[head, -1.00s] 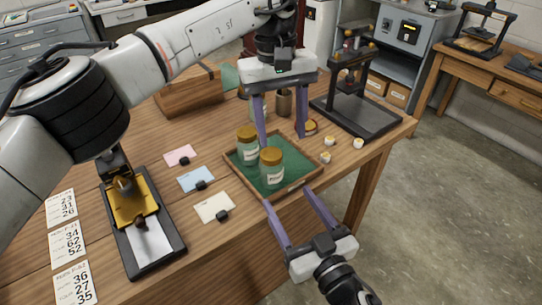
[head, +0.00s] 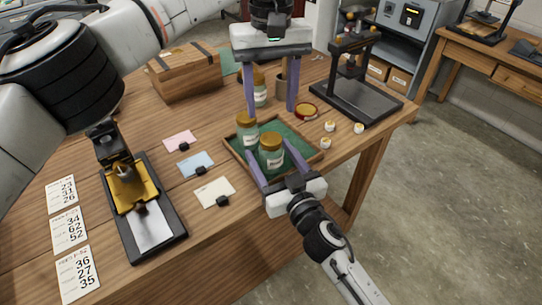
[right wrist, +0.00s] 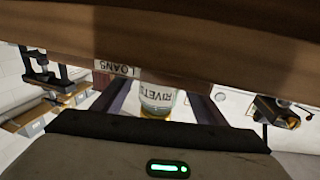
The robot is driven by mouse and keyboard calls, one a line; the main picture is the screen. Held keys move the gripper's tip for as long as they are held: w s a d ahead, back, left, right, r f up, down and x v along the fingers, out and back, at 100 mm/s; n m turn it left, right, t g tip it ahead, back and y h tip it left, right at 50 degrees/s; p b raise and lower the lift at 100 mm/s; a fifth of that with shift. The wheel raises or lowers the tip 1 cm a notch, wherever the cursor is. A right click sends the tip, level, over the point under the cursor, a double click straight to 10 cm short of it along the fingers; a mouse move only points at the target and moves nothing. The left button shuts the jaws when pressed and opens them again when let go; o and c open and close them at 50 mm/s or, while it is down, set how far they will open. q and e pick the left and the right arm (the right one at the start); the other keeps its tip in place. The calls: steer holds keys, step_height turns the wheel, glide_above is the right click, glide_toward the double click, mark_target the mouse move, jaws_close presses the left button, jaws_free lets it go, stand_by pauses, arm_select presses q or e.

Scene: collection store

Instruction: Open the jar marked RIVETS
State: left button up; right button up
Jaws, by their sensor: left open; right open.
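Two glass jars with gold lids stand upright on the green-lined wooden tray (head: 309,163). The front jar (head: 271,158) lies between the fingers of my right gripper (head: 268,149), which is open. In the right wrist view a jar marked RIVETS (right wrist: 158,97) shows between the fingers, its lid toward the bottom of the picture. The back jar (head: 246,133) stands just behind and left; its label is too small to read. My left gripper (head: 270,110) is open, fingers pointing down, behind the tray's jars and empty. A third jar (head: 260,95) shows partly hidden behind its left finger.
A black press stand (head: 355,95) is at the back right. Small white-and-gold pots (head: 326,143) and a round red-rimmed dish (head: 306,112) lie right of the tray. A wooden chest (head: 184,75) stands at the back left. Cards (head: 214,192) lie left of the tray.

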mark_target(271, 138)
jaws_close()
arm_select(q)
steer(key=m, duration=0.4)
steer(key=shift+f, duration=0.15)
step_height(271, 138, down, 8)
steer(key=shift+r, duration=0.15)
stand_by(0.4)
